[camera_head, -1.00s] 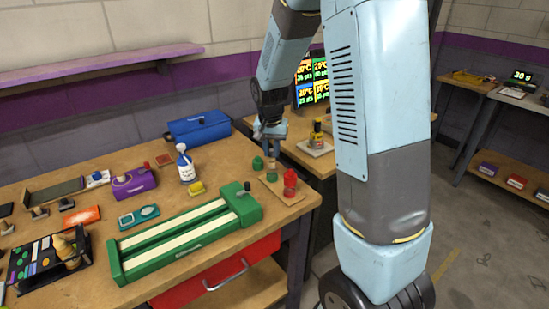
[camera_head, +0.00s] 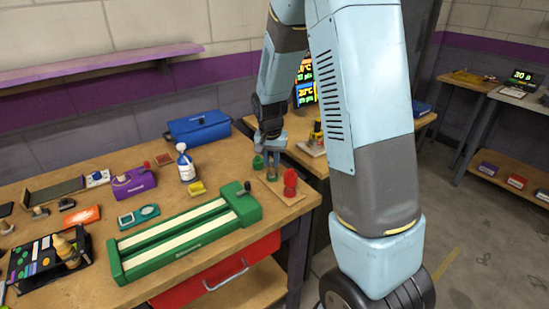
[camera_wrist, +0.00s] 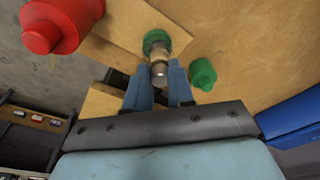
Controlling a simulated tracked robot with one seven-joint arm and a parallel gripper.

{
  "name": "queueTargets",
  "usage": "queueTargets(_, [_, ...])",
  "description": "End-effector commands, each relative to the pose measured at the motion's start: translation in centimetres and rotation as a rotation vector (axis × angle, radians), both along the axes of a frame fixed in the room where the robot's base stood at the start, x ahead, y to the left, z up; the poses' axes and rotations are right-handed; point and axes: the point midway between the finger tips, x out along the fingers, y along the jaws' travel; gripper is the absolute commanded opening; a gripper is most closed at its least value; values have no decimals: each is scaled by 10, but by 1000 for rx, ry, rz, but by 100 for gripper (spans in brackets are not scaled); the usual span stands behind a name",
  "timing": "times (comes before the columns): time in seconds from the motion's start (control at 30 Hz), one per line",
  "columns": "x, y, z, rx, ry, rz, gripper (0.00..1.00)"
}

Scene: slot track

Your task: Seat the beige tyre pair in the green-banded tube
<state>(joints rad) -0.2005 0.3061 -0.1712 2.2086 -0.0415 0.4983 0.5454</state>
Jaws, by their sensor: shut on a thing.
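My gripper (camera_head: 271,168) points down over a small wooden board (camera_head: 293,197) at the right end of the bench. In the wrist view, my blue fingers (camera_wrist: 160,78) are shut on a small upright piece with a grey end and a beige band, the beige tyre pair (camera_wrist: 158,58). A green ring-shaped part (camera_wrist: 156,39) shows directly beyond it on the board; I cannot tell whether the pair sits in it or just above it. I cannot clearly identify a green-banded tube. The fingers hide most of the pair in the head view.
A red knobbed piece (camera_head: 290,183) stands on the board, also in the wrist view (camera_wrist: 60,22). A green piece (camera_head: 258,162) stands beside the board, close to my fingers. A long green slotted track (camera_head: 185,238), a spray bottle (camera_head: 185,163) and a blue case (camera_head: 198,128) are left.

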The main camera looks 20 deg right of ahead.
Motion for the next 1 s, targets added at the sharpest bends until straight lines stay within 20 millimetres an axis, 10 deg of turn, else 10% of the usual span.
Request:
queueTargets(0.23, [0,0,-4,0,1,0,0])
queueTargets(0.27, [0,0,-4,0,1,0,24])
queueTargets(0.5, [-1,0,-4,0,2,0,47])
queueTargets(1.0, [-7,4,65,0,-4,0,48])
